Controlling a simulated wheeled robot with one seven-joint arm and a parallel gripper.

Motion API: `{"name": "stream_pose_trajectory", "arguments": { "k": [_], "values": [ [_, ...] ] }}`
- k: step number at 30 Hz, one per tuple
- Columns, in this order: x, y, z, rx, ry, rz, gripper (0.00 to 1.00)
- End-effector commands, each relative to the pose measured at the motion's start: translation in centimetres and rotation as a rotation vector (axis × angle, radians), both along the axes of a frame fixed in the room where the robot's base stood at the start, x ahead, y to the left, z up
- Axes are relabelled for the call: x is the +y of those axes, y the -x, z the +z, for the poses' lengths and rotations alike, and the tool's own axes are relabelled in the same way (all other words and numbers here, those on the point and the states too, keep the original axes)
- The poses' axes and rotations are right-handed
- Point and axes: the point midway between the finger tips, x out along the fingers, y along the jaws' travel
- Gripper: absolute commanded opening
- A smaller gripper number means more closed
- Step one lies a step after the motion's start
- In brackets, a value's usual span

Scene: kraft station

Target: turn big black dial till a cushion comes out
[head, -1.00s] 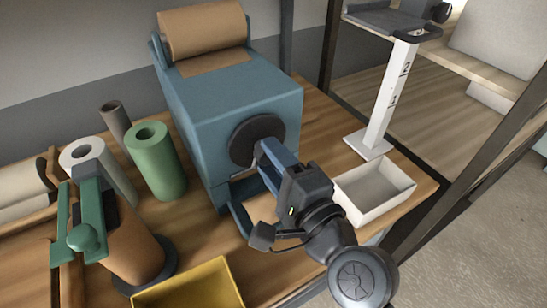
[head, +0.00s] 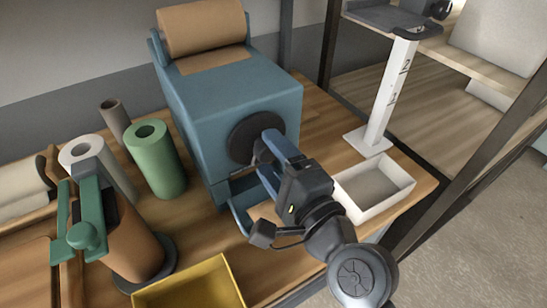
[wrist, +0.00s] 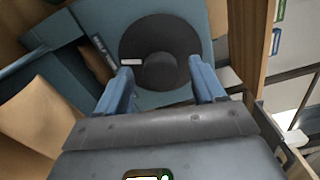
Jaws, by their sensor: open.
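The big black dial (head: 243,138) is a round disc on the front of the blue machine (head: 235,90). In the wrist view the dial (wrist: 180,30) has a raised hub in its middle and a short white mark at its lower left. My gripper (wrist: 164,76) is open, with its two blue fingers on either side of the hub; I cannot tell whether they touch it. In the head view my gripper (head: 260,157) covers the dial's lower right part. A blue tray (head: 240,212) sits below the dial, partly hidden by my gripper.
A brown paper roll (head: 202,27) sits on top of the machine. A white open box (head: 400,192) stands to the right, below a white post (head: 388,100). A green roll (head: 157,165), a tape dispenser (head: 85,237) and a yellow box (head: 222,268) are to the left and front.

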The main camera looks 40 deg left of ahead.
Motion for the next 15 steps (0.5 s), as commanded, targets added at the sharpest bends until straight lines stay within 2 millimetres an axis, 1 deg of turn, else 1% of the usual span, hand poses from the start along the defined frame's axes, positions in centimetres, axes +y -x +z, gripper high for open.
{"name": "stream_pose_trajectory", "arguments": {
  "k": [5, 12, 15],
  "values": [
    [-1.6, 0.6, -0.3, 0.001, -0.001, -0.003, 0.69],
    [-5.3, 2.1, -0.3, 0.001, -0.001, -0.003, 0.69],
    [-6.4, 2.5, -0.2, 0.001, -0.001, -0.003, 0.69]
  ]
}}
